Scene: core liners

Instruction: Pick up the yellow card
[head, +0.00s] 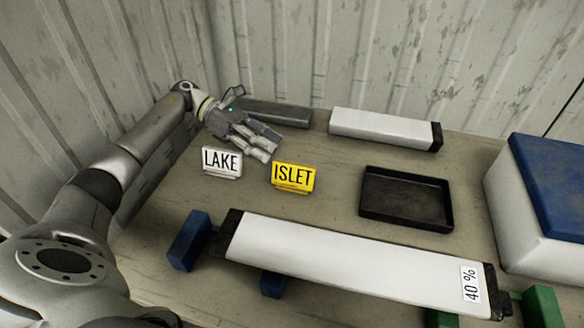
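The yellow card (293,178) reads "ISLET" and stands propped up, leaning back slightly, on the table left of the middle. A white card (221,162) reading "LAKE" stands to its left. My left gripper (268,149) is behind and between the two cards, fingers pointing toward the front right. It appears apart from the yellow card. Its fingers overlap in this view, so how far they are parted is unclear. My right gripper is not in view.
A long white core liner (340,260) labelled "40 %" lies across blue and green supports in front. A black tray (406,198) is right of the yellow card. A shorter liner (380,128) and a grey bar (277,113) lie behind. A blue-lidded box (553,180) stands right.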

